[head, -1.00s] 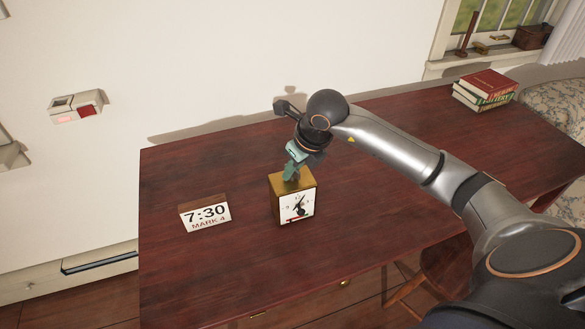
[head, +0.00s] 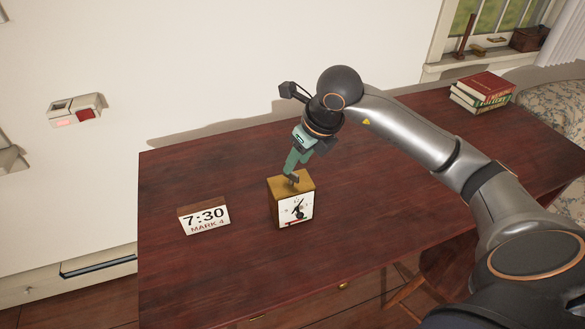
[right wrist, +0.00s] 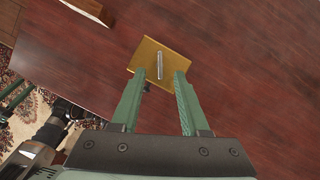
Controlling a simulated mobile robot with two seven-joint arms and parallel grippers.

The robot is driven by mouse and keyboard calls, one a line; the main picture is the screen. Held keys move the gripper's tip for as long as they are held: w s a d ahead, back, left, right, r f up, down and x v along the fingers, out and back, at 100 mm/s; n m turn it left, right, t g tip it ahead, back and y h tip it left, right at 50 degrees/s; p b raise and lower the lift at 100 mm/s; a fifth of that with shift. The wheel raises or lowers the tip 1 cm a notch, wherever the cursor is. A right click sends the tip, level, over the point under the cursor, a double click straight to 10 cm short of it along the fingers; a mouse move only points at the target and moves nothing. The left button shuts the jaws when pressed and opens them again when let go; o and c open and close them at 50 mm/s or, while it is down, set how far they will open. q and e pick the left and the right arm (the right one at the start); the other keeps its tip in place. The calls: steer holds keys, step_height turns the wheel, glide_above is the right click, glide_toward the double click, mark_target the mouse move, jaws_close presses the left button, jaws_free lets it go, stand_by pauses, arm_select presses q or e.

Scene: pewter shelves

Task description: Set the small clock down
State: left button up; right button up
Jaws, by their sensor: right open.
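The small clock (head: 297,207) has a gold top and a white face. My right gripper (head: 292,178) is just above the clock's top. In the right wrist view its two green fingers (right wrist: 157,82) are apart, with the clock's gold top (right wrist: 160,65) and its thin metal handle beyond and between the tips. The gripper is open and holds nothing.
A stack of books (head: 484,92) lies at the table's far right. A white wall device with a red button (head: 77,111) is at the left. The table between clock and books is clear under my right arm.

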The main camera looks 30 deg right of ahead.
steer(key=v, duration=0.6)
